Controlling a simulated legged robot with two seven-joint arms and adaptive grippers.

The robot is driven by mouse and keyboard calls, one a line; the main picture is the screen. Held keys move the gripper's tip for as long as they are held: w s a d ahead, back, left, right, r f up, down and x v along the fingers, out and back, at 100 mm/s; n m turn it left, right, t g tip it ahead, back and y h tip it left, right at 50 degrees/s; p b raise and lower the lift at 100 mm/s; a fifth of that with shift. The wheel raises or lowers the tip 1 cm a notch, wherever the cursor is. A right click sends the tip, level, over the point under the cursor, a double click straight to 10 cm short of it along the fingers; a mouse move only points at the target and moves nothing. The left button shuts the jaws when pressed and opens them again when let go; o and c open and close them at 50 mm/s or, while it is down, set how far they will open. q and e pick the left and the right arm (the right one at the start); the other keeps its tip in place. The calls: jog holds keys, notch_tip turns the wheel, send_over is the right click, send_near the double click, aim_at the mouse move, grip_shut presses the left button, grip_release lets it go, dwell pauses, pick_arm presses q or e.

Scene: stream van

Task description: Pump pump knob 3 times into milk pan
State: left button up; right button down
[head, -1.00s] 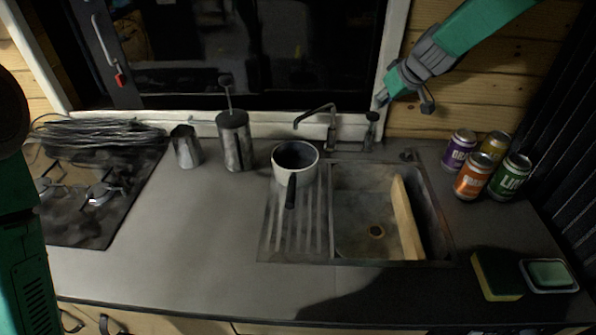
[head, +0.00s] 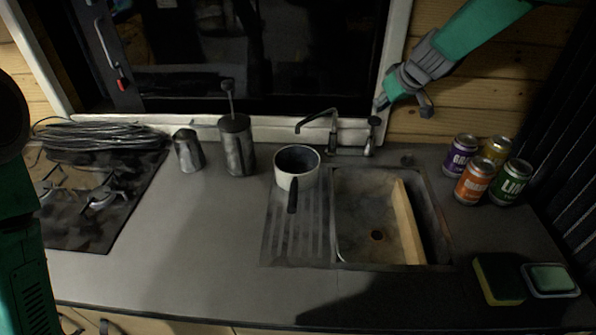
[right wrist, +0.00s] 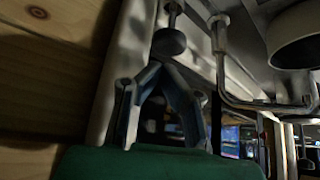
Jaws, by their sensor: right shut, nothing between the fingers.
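The pump knob (head: 374,121) is a small dark cap on an upright metal stem behind the sink, right of the faucet (head: 332,125). It also shows in the right wrist view (right wrist: 169,42). The milk pan (head: 297,168) is pale outside and dark inside. It stands upright on the ribbed drainer left of the basin, its dark handle toward me. My right gripper (head: 381,103) is just above the knob, its fingers shut and empty. In the right wrist view its fingertips (right wrist: 158,68) are close to the knob; contact cannot be told. My left gripper is out of view.
A plunger canister (head: 236,147) and a metal jug (head: 187,150) stand left of the pan. The sink basin (head: 370,215) holds a wooden board (head: 407,222). Several cans (head: 474,182) and a sponge (head: 498,279) are at right. The front left counter is clear.

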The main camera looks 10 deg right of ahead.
aim_at(374, 119)
jog(key=shift+a+r, duration=0.1)
jog(key=shift+a, duration=0.4)
jog(key=shift+d+f+b, duration=0.25)
jog(key=shift+f+b, duration=0.1)
jog(key=shift+f, duration=0.15)
jog(key=shift+d+f+b, duration=0.2)
jog(key=shift+f+b, duration=0.1)
jog(key=shift+f, duration=0.15)
jog(key=shift+a+f+b, duration=0.35)
jog(key=shift+f+b, duration=0.25)
jog(key=shift+f, duration=0.2)
jog(key=shift+d+f+b, duration=0.15)
jog(key=shift+f+b, duration=0.6)
jog(key=shift+f, duration=0.4)
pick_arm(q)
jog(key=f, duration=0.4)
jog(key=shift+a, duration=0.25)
pick_arm(e)
jog(key=shift+r, duration=0.1)
jog(key=shift+r+p, duration=2.15)
jog(key=shift+r, duration=0.65)
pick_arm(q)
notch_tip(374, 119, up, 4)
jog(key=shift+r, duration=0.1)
